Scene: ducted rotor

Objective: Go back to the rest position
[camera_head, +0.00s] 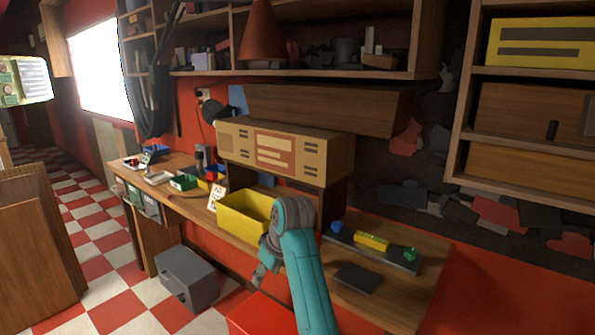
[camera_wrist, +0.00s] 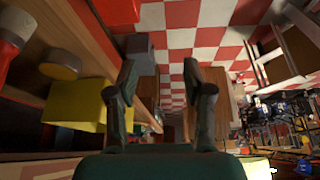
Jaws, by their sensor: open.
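My teal arm rises in front of the workbench (camera_head: 400,295) in the head view, bent at the top. My gripper (camera_head: 262,272) hangs at the front edge of the bench, just below and in front of the yellow bin (camera_head: 238,222). In the wrist view my gripper (camera_wrist: 168,85) shows two dark green fingers spread apart with nothing between them. Beyond the fingers are the checkered floor and wooden furniture. The yellow bin (camera_wrist: 72,112) also shows at the left of the wrist view, apart from the fingers.
A cardboard box (camera_head: 280,150) stands behind the bin. A grey metal box (camera_head: 188,280) stands on the floor. The checkered floor at left has free room.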

